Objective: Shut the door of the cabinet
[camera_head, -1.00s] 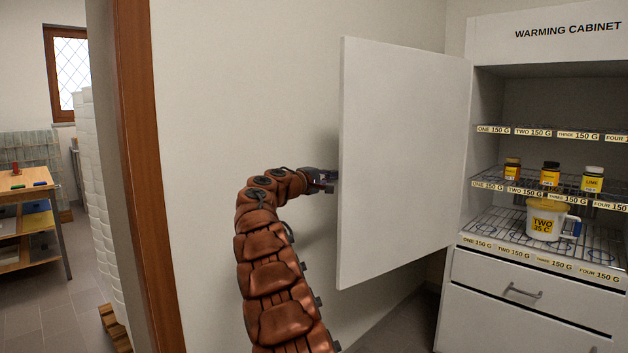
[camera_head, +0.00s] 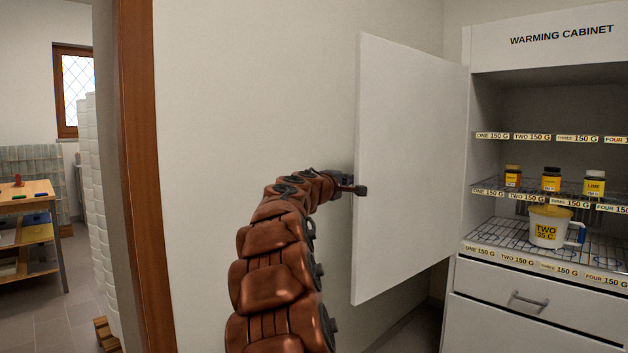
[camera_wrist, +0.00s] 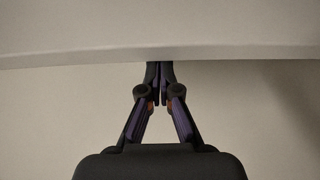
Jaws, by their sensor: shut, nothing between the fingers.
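The warming cabinet (camera_head: 559,39) stands at the right in the head view, its front open. Its white door (camera_head: 410,170) is hinged on the cabinet's left side and stands wide open, swung out to the left. My gripper (camera_head: 360,189) is at the door's free left edge, about mid-height. In the wrist view my gripper (camera_wrist: 160,72) has its fingers together and empty, with the tips reaching the pale door edge (camera_wrist: 160,40). Part of the gripper is behind the door edge in the head view. I cannot tell for certain whether they touch.
Inside the cabinet, several jars (camera_head: 551,179) stand on the middle shelf and a yellow-lidded jug (camera_head: 547,228) on the lower rack. A drawer (camera_head: 540,303) below is shut. A wall is behind the door. A wooden door frame (camera_head: 145,180) is at left.

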